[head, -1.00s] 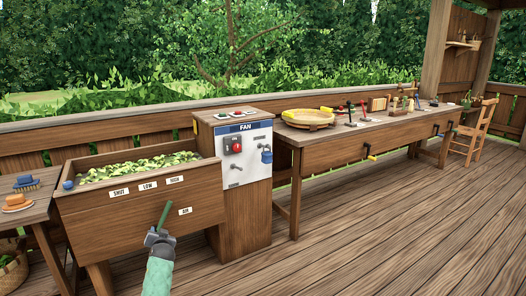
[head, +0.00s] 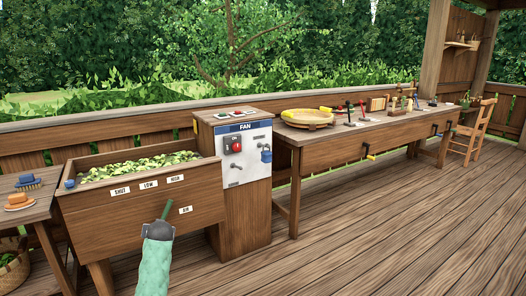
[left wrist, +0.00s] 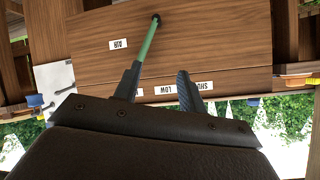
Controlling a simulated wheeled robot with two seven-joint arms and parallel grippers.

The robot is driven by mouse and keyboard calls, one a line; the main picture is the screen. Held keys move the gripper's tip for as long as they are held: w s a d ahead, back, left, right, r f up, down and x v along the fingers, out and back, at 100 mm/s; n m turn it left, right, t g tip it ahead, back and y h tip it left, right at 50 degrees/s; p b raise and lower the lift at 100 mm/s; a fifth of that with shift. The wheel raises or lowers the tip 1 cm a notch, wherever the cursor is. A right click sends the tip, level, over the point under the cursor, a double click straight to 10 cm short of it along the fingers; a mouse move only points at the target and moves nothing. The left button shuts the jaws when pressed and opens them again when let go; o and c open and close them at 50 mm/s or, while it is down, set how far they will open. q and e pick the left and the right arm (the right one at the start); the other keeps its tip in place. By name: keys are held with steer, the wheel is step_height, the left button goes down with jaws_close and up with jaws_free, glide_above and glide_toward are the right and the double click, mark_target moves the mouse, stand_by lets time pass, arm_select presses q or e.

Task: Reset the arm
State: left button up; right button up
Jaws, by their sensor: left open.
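My left gripper (head: 158,230) is in front of the wooden box (head: 135,207), its fingers mostly hidden behind the wrist in the head view. In the left wrist view my left gripper (left wrist: 160,82) is open, with its two dark fingers apart and nothing clamped. The green lever (head: 167,209) stands at the box front near the AIR label (head: 186,210). In the left wrist view the green lever (left wrist: 148,45) ends in a dark tip and runs down beside the left-hand finger; I cannot tell whether they touch. My right gripper is out of view.
The box holds green leaves (head: 140,165). A FAN panel (head: 245,155) with a red knob stands to its right. A side table (head: 30,207) holds brushes. The deck at front right is clear.

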arm_select(q)
steer(key=s+d+r+m+g+h+p, duration=0.1)
steer(key=s+d+h+p, duration=0.1)
steer(key=s+d, duration=0.6)
steer(key=s+d+r+m+g+h+p, duration=0.15)
steer(key=s+d, duration=0.35)
steer(key=s, duration=0.6)
steer(key=s+d+h+p, duration=0.2)
steer(key=s+d, duration=0.4)
steer(key=s, duration=0.4)
steer(key=s+d+f+g+p, duration=0.2)
steer(key=s+f, duration=0.1)
steer(key=s, duration=0.8)
steer(key=s+d+f+m+g+h+p, duration=0.1)
steer(key=s+d+f+p, duration=0.1)
steer(key=s, duration=0.9)
steer(key=s+d+f+g+h+p, duration=0.1)
steer(key=s+d+f+g+p, duration=0.1)
steer(key=s, duration=0.9)
step_height(320, 180, down, 2)
steer(key=shift+s+d+f+g, duration=0.15)
steer(key=shift+d+g, duration=0.2)
steer(key=shift+d, duration=0.25)
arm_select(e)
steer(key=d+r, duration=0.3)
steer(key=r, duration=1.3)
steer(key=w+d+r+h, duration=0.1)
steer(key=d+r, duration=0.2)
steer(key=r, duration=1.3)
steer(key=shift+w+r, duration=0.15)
